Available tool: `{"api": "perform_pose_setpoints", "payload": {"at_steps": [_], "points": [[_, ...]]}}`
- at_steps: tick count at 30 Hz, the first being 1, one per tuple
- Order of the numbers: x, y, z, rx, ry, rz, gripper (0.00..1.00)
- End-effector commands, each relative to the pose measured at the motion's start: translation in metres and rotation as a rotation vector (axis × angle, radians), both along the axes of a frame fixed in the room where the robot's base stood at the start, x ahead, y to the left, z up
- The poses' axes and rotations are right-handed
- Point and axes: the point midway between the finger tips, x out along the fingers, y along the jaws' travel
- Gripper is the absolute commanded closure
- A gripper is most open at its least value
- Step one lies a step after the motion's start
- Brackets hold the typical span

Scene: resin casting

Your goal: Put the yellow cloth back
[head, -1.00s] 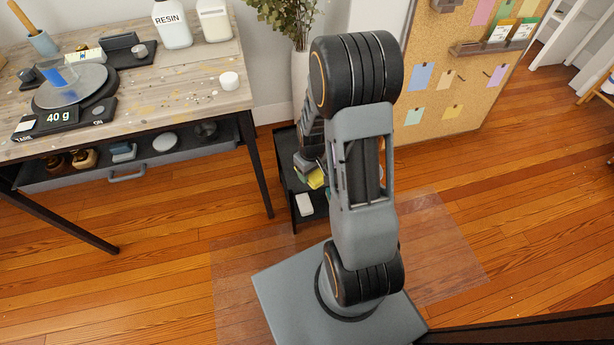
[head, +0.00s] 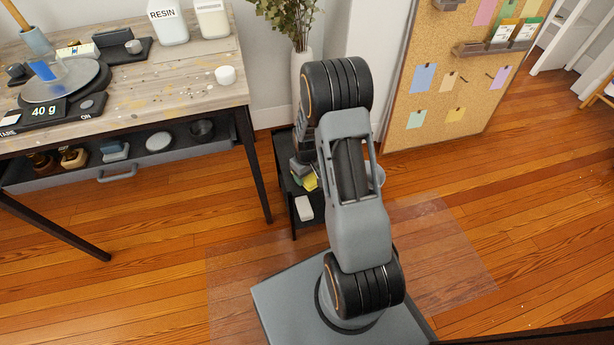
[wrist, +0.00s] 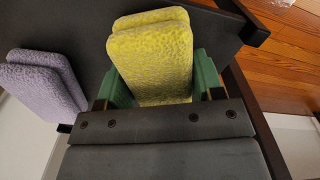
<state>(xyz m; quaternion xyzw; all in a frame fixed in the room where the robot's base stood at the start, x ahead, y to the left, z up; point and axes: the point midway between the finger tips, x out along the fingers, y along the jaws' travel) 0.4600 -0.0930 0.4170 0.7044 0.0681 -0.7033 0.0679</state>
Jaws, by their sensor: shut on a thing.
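The yellow cloth (wrist: 150,60) is a folded, textured pad in the middle of the wrist view. My gripper (wrist: 160,82) is shut on it, with a green finger at each side. In the head view the yellow cloth (head: 310,182) is a small patch beside my arm, over the small dark stand (head: 283,165); my arm hides most of the gripper. A folded purple cloth (wrist: 48,82) lies to the left in the wrist view, apart from the yellow one. A dark flat surface (wrist: 215,35) is behind the yellow cloth; I cannot tell whether they touch.
A white block (head: 304,208) is on the stand's lower level. The worktable (head: 190,75) with a scale and bottles is at left. A plant vase (head: 302,75) stands behind the stand, a cork board (head: 440,95) at right. The wooden floor at right is clear.

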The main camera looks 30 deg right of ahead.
Motion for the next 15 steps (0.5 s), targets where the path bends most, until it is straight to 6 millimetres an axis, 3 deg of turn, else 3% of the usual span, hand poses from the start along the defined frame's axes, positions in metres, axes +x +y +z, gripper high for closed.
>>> {"api": "perform_pose_setpoints", "payload": {"at_steps": [11,12,15], "points": [[0.0001,0.0,-0.0037,0.0,-0.001,0.0,0.58],[0.0001,-0.0001,-0.0022,0.0,-0.001,0.0,0.35],[0.0001,0.0,-0.0021,0.0,-0.001,0.0,0.25]]}}
